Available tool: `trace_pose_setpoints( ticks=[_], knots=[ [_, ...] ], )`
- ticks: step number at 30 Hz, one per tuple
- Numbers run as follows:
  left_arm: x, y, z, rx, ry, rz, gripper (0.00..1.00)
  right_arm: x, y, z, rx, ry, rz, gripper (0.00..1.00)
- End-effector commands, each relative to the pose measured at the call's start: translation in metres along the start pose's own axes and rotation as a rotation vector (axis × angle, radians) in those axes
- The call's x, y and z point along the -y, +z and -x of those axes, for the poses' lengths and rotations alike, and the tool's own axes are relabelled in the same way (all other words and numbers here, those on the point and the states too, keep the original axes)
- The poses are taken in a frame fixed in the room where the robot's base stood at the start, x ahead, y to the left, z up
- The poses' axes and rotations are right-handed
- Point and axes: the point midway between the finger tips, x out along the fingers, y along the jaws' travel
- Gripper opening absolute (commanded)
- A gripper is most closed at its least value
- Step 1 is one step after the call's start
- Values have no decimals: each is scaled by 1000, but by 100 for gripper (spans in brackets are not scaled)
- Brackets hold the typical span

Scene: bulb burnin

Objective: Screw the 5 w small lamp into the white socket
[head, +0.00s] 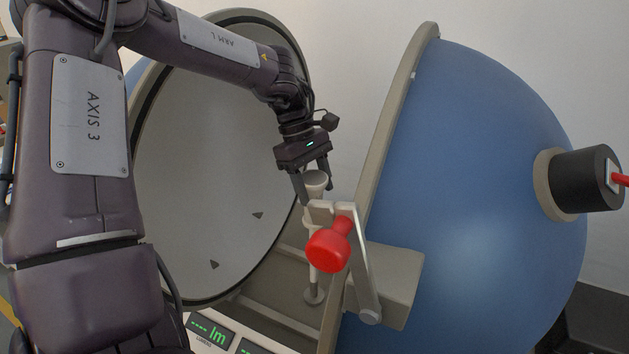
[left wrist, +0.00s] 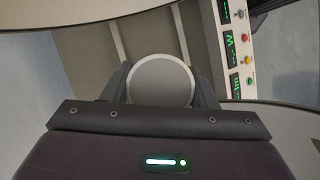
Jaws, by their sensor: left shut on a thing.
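My left gripper (head: 318,194) is shut on a pale, round-topped lamp (head: 316,180) inside the open sphere. A pale post (head: 312,274) on a round foot stands below the lamp. The latch covers the stretch between lamp and post, so I cannot tell whether the lamp touches a socket there. My right gripper is not in view.
The sphere's white inner half (head: 205,190) stands open at left, and its blue half (head: 490,170) at right. A latch arm with a red knob (head: 328,250) is close in front of the gripper. A meter panel (head: 210,330) with green displays lies below; buttons show in the left wrist view.

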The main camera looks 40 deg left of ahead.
Motion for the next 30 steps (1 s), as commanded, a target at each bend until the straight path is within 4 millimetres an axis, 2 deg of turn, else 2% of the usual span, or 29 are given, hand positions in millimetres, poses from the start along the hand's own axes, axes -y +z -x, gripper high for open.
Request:
trace_pose_setpoints(
  ticks=[3, 4, 7, 17, 30],
  knots=[
    [0, 0, 0, 0, 2, 2, 30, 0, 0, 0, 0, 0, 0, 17],
    [0, 0, 0, 0, 3, 2, 55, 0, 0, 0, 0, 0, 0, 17],
    [0, 0, 0, 0, 3, 3, 68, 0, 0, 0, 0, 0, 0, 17],
    [0, 0, -1, 1, 23, 50, 69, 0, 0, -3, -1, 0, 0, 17],
    [-1, 0, -2, 4, 318, 748, 69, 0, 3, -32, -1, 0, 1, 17]
  ],
)
